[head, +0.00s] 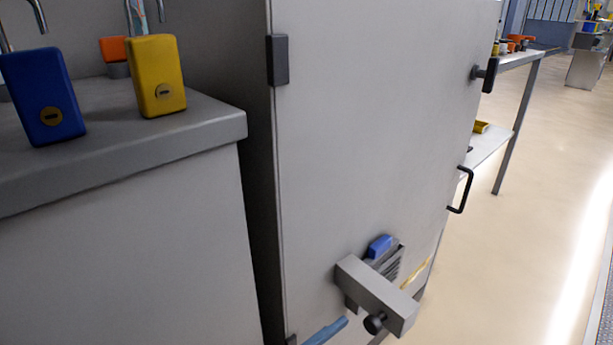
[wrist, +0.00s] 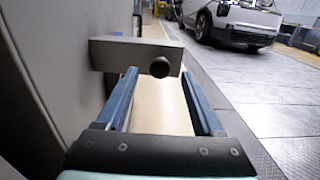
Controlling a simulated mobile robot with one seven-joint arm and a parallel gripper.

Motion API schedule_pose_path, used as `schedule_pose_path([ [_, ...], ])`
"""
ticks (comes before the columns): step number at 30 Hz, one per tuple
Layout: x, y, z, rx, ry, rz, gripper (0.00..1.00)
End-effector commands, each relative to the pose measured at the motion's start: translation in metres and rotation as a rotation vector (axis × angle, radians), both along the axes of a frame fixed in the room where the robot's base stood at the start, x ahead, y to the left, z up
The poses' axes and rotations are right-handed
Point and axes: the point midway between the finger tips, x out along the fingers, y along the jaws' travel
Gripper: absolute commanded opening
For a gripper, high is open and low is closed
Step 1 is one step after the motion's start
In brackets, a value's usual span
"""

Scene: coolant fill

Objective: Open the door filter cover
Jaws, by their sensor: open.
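The filter cover (head: 378,289) is a grey block low on the grey cabinet door (head: 375,130). It juts out from the door, with a slatted vent (head: 392,262) partly hidden behind it. Its round black knob (head: 374,323) faces the lower left. In the wrist view the cover (wrist: 112,53) stands out from the cabinet wall at left, and the knob (wrist: 160,67) shows near its right end. My gripper (wrist: 159,82) is open and empty, with its blue fingers either side of the line to the knob. I cannot tell whether the fingertips touch the cover. A blue finger shows at the head view's bottom edge.
A blue part (head: 379,246) sits at the vent's top. Black handles (head: 464,190) are on the door's right edge. A grey counter (head: 130,140) with blue (head: 43,95) and yellow (head: 157,76) boxes stands at left. The floor (head: 520,230) right of the cabinet is clear.

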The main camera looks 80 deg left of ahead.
Motion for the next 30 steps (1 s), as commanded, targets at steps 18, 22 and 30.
schedule_pose_path([
  [18,-0.07,-0.037,0.006,0.0,0.001,0.005,0.69],
  [22,-0.08,-0.042,0.005,0.0,0.001,0.006,0.69],
  [30,-0.087,-0.048,0.001,-0.001,0.0,0.001,0.69],
])
